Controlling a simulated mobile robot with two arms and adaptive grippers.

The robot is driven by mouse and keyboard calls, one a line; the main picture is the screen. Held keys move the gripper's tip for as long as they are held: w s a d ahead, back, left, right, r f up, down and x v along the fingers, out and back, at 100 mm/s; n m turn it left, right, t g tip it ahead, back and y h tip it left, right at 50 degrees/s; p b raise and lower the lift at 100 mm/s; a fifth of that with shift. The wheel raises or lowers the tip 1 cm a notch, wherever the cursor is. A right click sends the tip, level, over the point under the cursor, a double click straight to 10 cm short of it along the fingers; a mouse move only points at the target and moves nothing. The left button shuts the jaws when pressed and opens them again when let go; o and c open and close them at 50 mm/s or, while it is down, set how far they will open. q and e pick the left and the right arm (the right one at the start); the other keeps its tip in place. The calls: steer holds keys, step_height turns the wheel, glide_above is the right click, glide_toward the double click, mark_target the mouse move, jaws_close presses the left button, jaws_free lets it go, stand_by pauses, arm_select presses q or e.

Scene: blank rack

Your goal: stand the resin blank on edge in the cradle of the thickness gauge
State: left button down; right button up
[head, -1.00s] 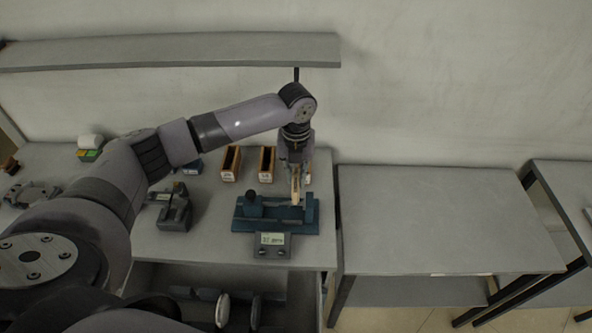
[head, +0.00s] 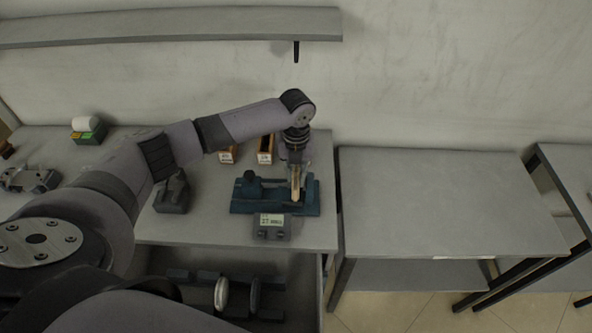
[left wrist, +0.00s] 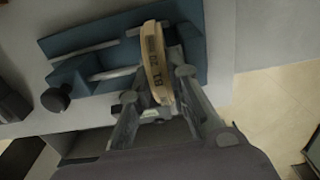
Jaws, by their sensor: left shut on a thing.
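The resin blank is a tan, disc-like piece with dark markings (left wrist: 155,62), seen nearly edge-on in the left wrist view. It also shows as a thin upright strip in the head view (head: 295,185). My left gripper (head: 296,176) is shut on it, with one finger on each side. The thickness gauge is a teal fixture (head: 242,206) with a dark knob and a grey display box (head: 271,227) in front. The blank is on edge at the gauge's right part; whether it touches the cradle is hidden. My right gripper is not in view.
Wooden-sided holders (head: 265,150) stand behind the gauge, partly hidden by my arm. A dark grey device (head: 173,192) stands to its left. Below the bench edge is a rack with upright discs (head: 222,294). The table to the right (head: 440,200) is bare.

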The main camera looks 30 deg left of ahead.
arm_select(q)
steer(key=shift+f, duration=0.1)
steer(key=c, duration=1.4)
jaws_free()
steer(key=shift+c, duration=0.2)
steer(key=shift+r, duration=0.5)
step_height(320, 180, up, 11)
steer(key=shift+a, duration=0.1)
